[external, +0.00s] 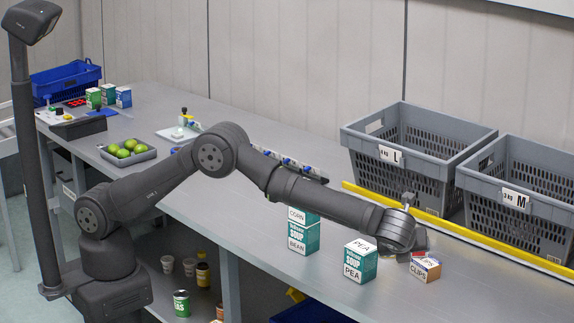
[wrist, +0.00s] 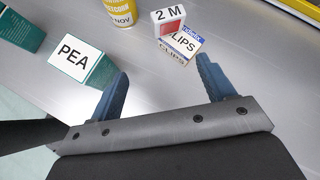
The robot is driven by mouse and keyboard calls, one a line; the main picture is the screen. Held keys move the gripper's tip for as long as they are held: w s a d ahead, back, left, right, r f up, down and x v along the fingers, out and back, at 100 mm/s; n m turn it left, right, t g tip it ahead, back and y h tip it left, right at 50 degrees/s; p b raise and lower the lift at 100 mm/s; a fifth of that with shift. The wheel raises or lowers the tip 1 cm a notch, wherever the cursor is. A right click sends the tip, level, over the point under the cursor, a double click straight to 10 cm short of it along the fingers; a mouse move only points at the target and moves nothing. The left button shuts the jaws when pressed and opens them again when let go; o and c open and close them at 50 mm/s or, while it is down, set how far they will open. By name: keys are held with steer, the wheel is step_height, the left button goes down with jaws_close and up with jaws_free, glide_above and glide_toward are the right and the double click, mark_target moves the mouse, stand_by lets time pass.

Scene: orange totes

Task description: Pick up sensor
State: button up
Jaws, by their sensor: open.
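No thing in view is clearly marked as a sensor, and I cannot tell which one it is. My gripper (wrist: 162,66) is open and empty, its two blue fingers spread low over the bench. Just beyond the fingertips stands a CLIPS box (wrist: 178,50), and a small white block with a red face marked 2 M (wrist: 169,20) shows at its far side. In the external view my gripper (external: 416,243) is above and beside the CLIPS box (external: 425,268), and my wrist hides part of that area.
A PEA soup box (wrist: 75,58) stands left of the fingers; it also shows in the external view (external: 360,263). A yellow can (wrist: 121,10) is beyond. CORN and BEAN boxes (external: 303,237) stand further left. Grey crates L (external: 390,155) and M (external: 516,197) stand behind a yellow strip (external: 455,228).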

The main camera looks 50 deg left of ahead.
steer(key=s+d+r+m+t+y, duration=0.1)
steer(key=s+d+r+m+t, duration=0.1)
steer(key=s+d+m+t, duration=0.15)
glide_toward(417, 256)
steer(key=w, duration=0.1)
steer(key=w+a, duration=0.1)
steer(key=w, duration=0.1)
steer(key=w+a+r, duration=0.1)
steer(key=w, duration=0.1)
steer(key=shift+w, duration=0.1)
steer(key=x, duration=0.5)
steer(key=shift+a+f, duration=0.1)
steer(key=shift+a, duration=0.1)
steer(key=c, duration=1.1)
steer(key=shift+c, duration=0.2)
